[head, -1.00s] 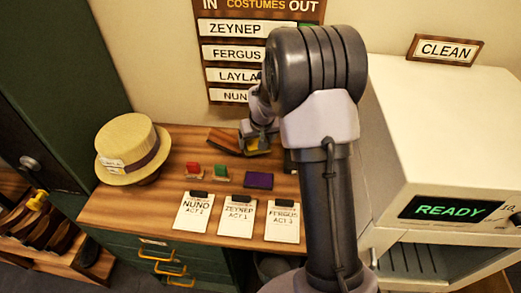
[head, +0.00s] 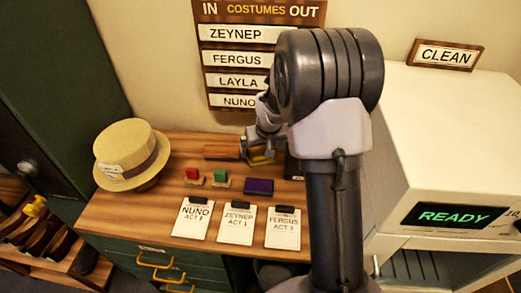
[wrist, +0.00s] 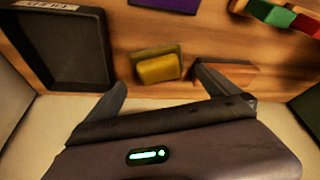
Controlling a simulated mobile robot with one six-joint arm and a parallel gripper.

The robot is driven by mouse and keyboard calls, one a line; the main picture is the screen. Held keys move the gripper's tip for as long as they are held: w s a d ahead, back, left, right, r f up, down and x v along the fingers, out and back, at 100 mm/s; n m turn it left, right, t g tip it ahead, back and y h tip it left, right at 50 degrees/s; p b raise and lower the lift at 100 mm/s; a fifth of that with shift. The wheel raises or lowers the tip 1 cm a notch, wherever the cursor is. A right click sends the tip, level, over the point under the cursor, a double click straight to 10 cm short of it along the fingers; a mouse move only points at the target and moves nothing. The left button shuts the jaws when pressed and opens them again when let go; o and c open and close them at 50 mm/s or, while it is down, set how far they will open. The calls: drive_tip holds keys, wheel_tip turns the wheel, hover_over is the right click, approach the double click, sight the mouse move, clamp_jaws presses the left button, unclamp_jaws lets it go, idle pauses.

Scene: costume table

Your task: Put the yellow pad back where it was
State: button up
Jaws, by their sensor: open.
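The yellow pad (wrist: 158,68) lies on the wooden table in the wrist view, its yellow block set in a darker olive case. In the head view the yellow pad (head: 258,160) is partly hidden by my gripper (head: 263,148). My gripper (wrist: 162,88) is open, with one finger to each side of the pad's near end in the wrist view. No contact between fingers and pad is visible. A purple pad (head: 258,186) lies nearer the table's front, and its edge (wrist: 163,4) shows in the wrist view.
A dark tray (wrist: 65,50) is on the pad's other side.

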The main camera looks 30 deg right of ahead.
drive_tip(key=s+a+r+p, duration=0.1)
drive_tip(key=s+a+r, duration=0.25)
drive_tip(key=r, duration=0.25)
drive_tip(key=s+a+r+y, duration=0.1)
drive_tip(key=s+a+r, duration=0.25)
drive_tip(key=r, duration=0.25)
drive_tip(key=s+a+r+p, duration=0.1)
drive_tip(key=s+a+r, duration=0.25)
drive_tip(key=r, duration=0.25)
drive_tip(key=s+a+r, duration=0.1)
drive_tip(key=s+a, duration=0.2)
drive_tip(key=s, duration=0.3)
drive_tip(key=s+a+r+m+t+y, duration=0.1)
drive_tip(key=s+a, duration=0.2)
drive_tip(key=s, duration=0.3)
drive_tip(key=s+a+r+m+y, duration=0.1)
drive_tip(key=s+a+r, duration=0.1)
drive_tip(key=s, duration=0.4)
drive_tip(key=shift+s+a, duration=0.4)
drive_tip(key=shift+a, duration=0.4)
drive_tip(key=shift+f+b, duration=0.55)
drive_tip(key=shift+b, duration=0.15)
drive_tip(key=shift+r, duration=0.1)
drive_tip(key=shift+c, duration=0.2)
